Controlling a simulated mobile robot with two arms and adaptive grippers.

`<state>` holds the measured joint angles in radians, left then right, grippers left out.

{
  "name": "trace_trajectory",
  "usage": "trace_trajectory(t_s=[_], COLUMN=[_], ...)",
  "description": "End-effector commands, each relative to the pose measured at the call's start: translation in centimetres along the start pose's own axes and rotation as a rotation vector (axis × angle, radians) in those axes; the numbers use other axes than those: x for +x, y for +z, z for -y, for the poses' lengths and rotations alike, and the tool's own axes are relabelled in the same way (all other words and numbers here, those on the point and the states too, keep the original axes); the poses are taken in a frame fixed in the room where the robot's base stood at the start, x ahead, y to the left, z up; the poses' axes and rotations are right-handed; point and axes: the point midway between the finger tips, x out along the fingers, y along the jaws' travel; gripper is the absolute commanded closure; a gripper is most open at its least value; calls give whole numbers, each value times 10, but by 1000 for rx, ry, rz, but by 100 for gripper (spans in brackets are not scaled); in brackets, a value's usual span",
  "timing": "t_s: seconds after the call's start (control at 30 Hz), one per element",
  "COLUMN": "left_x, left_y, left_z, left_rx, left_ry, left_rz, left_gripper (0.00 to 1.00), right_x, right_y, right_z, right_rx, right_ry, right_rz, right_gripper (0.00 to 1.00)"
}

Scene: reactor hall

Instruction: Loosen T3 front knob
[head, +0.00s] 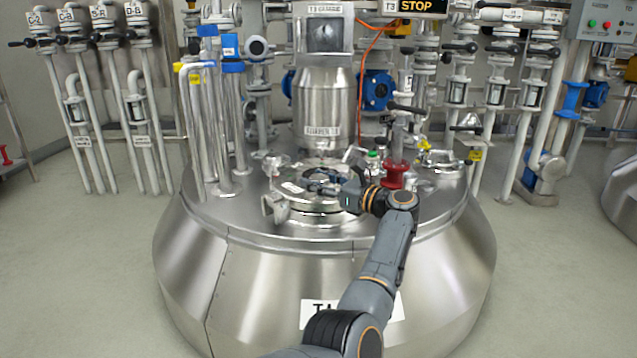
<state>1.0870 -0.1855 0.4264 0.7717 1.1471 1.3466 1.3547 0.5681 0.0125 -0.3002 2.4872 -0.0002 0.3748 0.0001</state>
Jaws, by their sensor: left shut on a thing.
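The steel reactor vessel (250,275) stands in the middle of the view, with a round hatch lid (300,212) on its top. My left gripper (318,182) lies low over the hatch lid, its arm rising from the bottom and bending left at the wrist. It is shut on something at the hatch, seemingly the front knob. The knob is too small and too covered by the fingers to make out. A metal clamp or handle (275,208) stands at the lid's front left, apart from the gripper. My right gripper is not in view.
A steel motor column (326,100) rises behind the hatch. A red flanged fitting (396,174) and a green-capped fitting (373,155) stand close to my wrist. Bent pipes (212,130) crowd the left. A "T3 STOP" sign (410,6) hangs above. The floor in front is clear.

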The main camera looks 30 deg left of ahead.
Motion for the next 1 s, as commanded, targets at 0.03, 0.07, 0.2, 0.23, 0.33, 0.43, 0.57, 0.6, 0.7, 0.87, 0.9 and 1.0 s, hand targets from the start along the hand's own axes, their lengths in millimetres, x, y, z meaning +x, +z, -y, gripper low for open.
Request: trace_trajectory(t_s=[0.03,0.07,0.2,0.23,0.33,0.43,0.57,0.6,0.7,0.87,0.9,1.0], left_x=[0,0,0,0,0,0,-1,-3,-14,-46,-55,-76], left_y=[-5,-5,-4,-4,-3,-2,-1,-1,-1,-2,-2,-2], left_z=[-1,-1,-1,-1,0,0,0,0,0,1,1,1], left_rx=[5,5,4,4,3,2,1,1,1,1,2,3], left_ry=[3,3,2,2,1,1,0,-1,-2,-3,-4,-4], left_rz=[-8,-8,-7,-6,-5,-3,-2,-2,-3,-4,-4,-5], left_gripper=[85,85,35,29,29,29,29,29,29,29,29,29], right_x=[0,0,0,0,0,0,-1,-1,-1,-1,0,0], right_y=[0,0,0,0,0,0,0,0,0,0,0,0], right_z=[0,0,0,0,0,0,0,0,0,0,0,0], right_rx=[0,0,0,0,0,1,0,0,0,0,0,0], right_ry=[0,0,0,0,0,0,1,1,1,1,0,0], right_rz=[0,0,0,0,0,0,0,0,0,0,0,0], right_gripper=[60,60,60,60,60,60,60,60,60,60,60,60])
